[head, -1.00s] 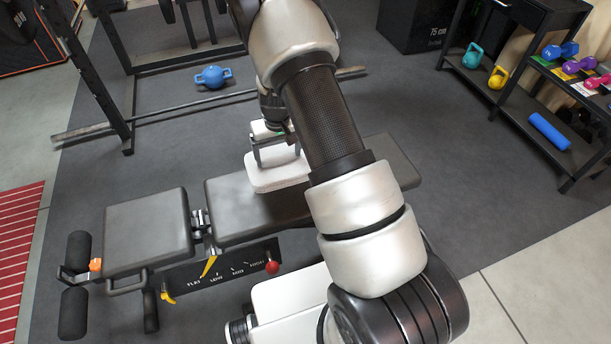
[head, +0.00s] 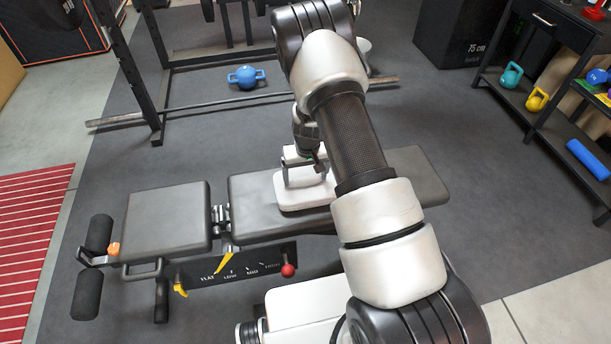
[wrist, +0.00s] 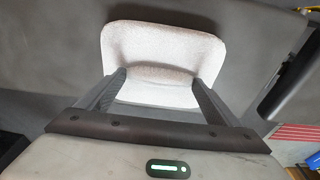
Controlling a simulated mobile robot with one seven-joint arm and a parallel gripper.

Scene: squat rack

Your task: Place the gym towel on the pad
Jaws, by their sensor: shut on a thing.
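The gym towel (head: 303,197) is a pale, folded slab with rounded corners, over the middle of the long dark bench pad (head: 253,220) in the head view. A shorter square pad (head: 168,220) adjoins on the left. My gripper (head: 305,181) points down at the towel, its fingers on either side of the towel's raised middle. In the wrist view the towel (wrist: 165,55) spans between the fingertips of my gripper (wrist: 158,78), pinched and bulging slightly. The towel is at or just above the pad surface; contact is unclear. My arm hides part of the long pad.
A red knob (head: 288,270) and yellow levers sit along the bench's near side. A barbell (head: 225,103) and blue kettlebell (head: 246,77) lie beyond it. A weight shelf (head: 545,125) stands right. The long pad is bare left of the towel.

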